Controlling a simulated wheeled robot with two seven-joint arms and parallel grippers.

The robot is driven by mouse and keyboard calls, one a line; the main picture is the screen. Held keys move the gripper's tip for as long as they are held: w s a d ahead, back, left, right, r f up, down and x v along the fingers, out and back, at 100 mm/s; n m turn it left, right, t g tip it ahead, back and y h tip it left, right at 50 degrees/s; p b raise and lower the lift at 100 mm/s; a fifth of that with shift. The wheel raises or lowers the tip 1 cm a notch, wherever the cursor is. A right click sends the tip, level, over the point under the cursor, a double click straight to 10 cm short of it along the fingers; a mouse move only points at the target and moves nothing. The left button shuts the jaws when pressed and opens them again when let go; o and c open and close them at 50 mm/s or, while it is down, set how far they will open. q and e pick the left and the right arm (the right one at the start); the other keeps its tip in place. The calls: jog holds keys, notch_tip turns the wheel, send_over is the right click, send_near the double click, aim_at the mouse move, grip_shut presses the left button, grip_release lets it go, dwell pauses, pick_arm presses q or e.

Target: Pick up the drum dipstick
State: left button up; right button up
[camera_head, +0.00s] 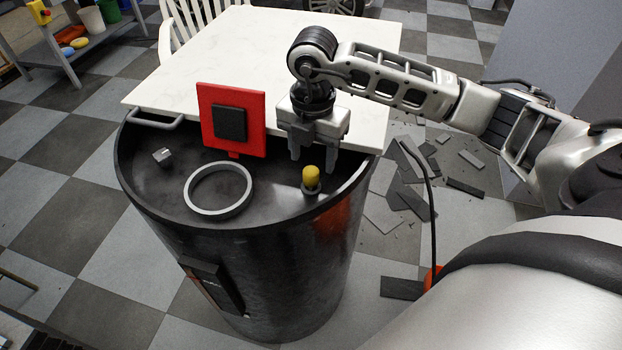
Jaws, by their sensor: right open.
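The drum dipstick shows as a yellow knob (311,178) standing upright in a small collar on the right part of the black drum's top (262,215). Any part of it below the knob is hidden in the drum. My right gripper (312,163) is above and just behind the yellow knob, fingers pointing down. Its jaws are open and empty, one finger to the left of the knob and one to the right. I cannot tell whether either finger touches the knob. My left gripper is not in the view.
A red square plate with a black centre (258,120) stands behind a grey ring (218,190) on the drum. A small metal block (162,156) lies at left. A white tabletop (220,60) adjoins the drum's back. Broken tiles (405,185) litter the floor at right.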

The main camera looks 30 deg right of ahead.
aim_at(311, 169)
notch_tip(311, 169, down, 4)
jog(key=shift+r+p, duration=0.1)
jog(key=shift+p, duration=0.2)
jog(key=shift+f, duration=0.4)
jog(key=c, duration=1)
jog(key=shift+w, duration=0.1)
jog(key=shift+c, duration=0.2)
jog(key=shift+r, duration=0.1)
